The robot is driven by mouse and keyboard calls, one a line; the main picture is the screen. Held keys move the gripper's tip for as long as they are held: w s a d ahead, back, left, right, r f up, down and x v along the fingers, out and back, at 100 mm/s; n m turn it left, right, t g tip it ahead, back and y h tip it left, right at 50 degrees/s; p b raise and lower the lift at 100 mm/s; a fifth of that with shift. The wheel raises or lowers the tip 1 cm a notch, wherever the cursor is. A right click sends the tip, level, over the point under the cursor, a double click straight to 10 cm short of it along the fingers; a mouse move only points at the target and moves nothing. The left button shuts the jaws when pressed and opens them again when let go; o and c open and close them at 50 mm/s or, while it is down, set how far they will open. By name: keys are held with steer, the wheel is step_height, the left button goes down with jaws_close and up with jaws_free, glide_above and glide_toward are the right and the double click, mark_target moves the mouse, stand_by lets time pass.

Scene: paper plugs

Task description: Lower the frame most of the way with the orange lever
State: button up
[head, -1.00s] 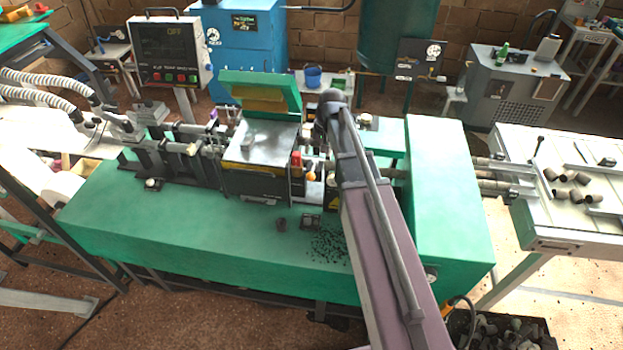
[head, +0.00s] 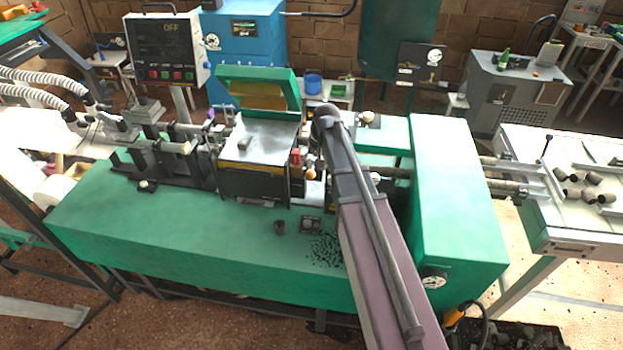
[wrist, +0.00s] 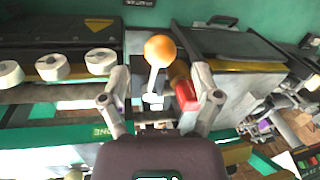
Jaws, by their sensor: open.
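The orange ball knob of the lever (wrist: 160,49) stands in the wrist view on a pale stem, between and slightly beyond my gripper's fingertips. My gripper (wrist: 160,80) is open, with one finger on each side of the stem and visible gaps to both. The knob also shows in the head view (head: 310,174), just left of my arm. A red handle (wrist: 184,92) is close to the right finger; I cannot tell whether they touch. In the head view, a green frame-like cover (head: 258,78) stands tilted up behind a grey metal plate. My fingers are hidden there by my arm.
A large green housing (head: 455,200) stands to the right. A control box (head: 167,48) reading OFF stands behind.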

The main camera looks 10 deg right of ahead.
mark_target(311, 171)
steer(key=shift+a+f+b, duration=0.2)
steer(key=shift+f+b, duration=0.65)
steer(key=shift+f, duration=0.15)
steer(key=shift+a+f+b, duration=0.2)
steer(key=shift+f+b, duration=0.65)
steer(key=shift+f, duration=0.15)
jaws_close()
